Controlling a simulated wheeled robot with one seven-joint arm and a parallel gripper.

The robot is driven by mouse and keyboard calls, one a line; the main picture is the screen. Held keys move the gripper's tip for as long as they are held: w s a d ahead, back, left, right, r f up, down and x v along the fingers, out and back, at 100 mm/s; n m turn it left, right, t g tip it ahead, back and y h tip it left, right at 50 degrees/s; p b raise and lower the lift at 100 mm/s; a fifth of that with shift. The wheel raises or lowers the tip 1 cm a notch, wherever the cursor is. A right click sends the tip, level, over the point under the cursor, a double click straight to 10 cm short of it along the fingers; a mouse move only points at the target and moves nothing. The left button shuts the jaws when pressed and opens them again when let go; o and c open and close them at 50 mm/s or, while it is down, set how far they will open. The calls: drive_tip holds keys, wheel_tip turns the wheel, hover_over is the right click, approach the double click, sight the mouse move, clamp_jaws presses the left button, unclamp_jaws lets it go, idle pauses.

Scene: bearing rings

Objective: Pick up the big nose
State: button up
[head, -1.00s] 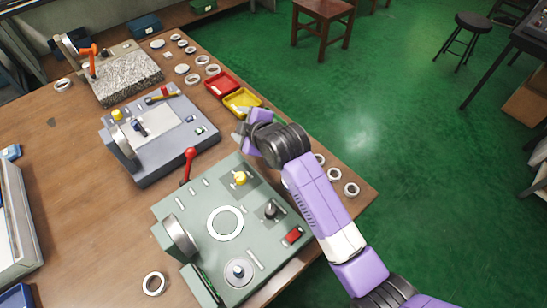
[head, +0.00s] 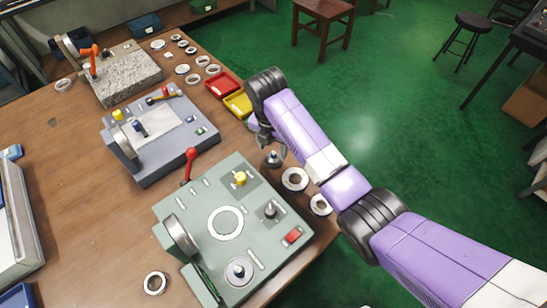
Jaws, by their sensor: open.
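A grey metal piece with a round base and a raised middle (head: 273,158) stands near the table's right edge, past the green machine's far right corner. It may be the big nose, but I cannot tell for sure. A similar piece with a wide round base and a knob in its middle (head: 238,271) sits on the near part of the green machine. My gripper (head: 266,139) is open, just above and beside the piece at the table edge. The arm partly hides the gripper, and I cannot tell whether it touches the piece.
The green machine (head: 195,210) with a red-knobbed lever (head: 190,154) stands left of my gripper. Two metal rings (head: 295,179) (head: 320,205) lie along the right edge. Yellow (head: 238,104) and red (head: 222,86) trays lie beyond, and a blue-grey machine (head: 160,160) stands farther left.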

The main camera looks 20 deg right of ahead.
sight(273, 153)
drive_tip(key=shift+w+d+f+p, duration=0.1)
drive_tip(key=shift+f+p, duration=0.05)
drive_tip(key=shift+f, duration=1)
drive_tip(key=shift+w+d+f+p, duration=0.1)
drive_tip(key=shift+f+p, duration=0.05)
drive_tip(key=shift+f, duration=0.95)
clamp_jaws()
